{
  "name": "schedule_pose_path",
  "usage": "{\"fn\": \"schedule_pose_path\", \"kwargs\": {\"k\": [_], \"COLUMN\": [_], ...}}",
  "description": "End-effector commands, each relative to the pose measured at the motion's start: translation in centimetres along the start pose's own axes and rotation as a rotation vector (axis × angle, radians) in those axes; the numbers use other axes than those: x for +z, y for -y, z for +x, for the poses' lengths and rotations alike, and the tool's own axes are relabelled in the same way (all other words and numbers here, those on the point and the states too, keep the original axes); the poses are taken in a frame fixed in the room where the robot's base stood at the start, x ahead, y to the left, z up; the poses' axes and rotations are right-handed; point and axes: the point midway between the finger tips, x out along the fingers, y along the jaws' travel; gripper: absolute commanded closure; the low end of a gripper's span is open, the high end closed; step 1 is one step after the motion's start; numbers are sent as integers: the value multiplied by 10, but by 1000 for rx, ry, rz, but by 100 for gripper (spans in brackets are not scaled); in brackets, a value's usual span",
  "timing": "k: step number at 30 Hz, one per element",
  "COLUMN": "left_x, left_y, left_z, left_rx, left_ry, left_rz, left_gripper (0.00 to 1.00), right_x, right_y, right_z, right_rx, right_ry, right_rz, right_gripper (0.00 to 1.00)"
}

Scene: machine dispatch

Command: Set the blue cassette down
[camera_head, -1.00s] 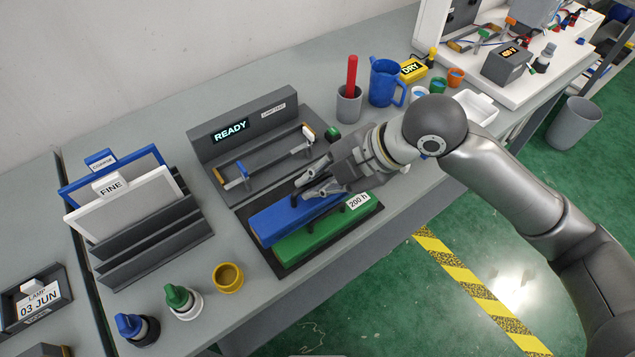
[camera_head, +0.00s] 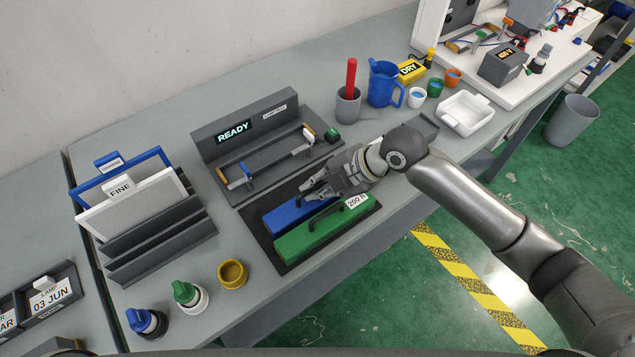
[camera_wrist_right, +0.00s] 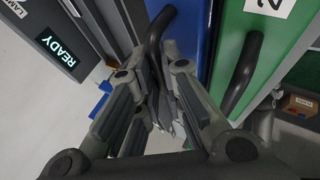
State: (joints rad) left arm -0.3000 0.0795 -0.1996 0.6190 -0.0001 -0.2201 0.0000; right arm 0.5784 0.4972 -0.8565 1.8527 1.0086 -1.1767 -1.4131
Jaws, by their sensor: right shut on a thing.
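The blue cassette (camera_head: 286,216) lies level on the dark mat (camera_head: 257,232), just behind the green cassette (camera_head: 315,234) and parallel to it. My right gripper (camera_head: 312,192) is over the blue cassette's right part, shut on its black handle. The right wrist view shows the blue cassette (camera_wrist_right: 185,28), its handle (camera_wrist_right: 154,42) running between my fingers (camera_wrist_right: 165,98), and the green cassette (camera_wrist_right: 247,50) beside it. The blue cassette's right end is hidden by my gripper in the head view. I cannot tell whether it fully touches the mat. My left gripper is not in view.
A grey lamp-test fixture (camera_head: 240,140) reading READY stands right behind the mat. A rack (camera_head: 160,245) with framed screens is at left. A yellow cup (camera_head: 232,273) and two knobbed pieces stand in front. A grey cup (camera_head: 348,105) and blue jug (camera_head: 384,85) are behind right.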

Motion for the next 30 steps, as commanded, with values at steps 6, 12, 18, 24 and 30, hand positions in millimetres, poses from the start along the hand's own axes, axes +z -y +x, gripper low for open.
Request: {"fn": "schedule_pose_path", "kwargs": {"k": [6,12,18,24,30], "left_x": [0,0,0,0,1], "left_y": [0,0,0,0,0], "left_z": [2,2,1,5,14], "left_rx": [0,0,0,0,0], "left_ry": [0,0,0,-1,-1], "left_rz": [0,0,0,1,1], "left_gripper": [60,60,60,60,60], "right_x": [1,1,0,1,2], "right_y": [1,1,1,0,0], "right_z": [2,2,1,-15,-57], "right_rx": [0,0,0,2,2], "right_ry": [0,0,0,2,4], "right_rz": [0,0,0,-2,-3], "right_gripper": [83,69,69,69,69]}}
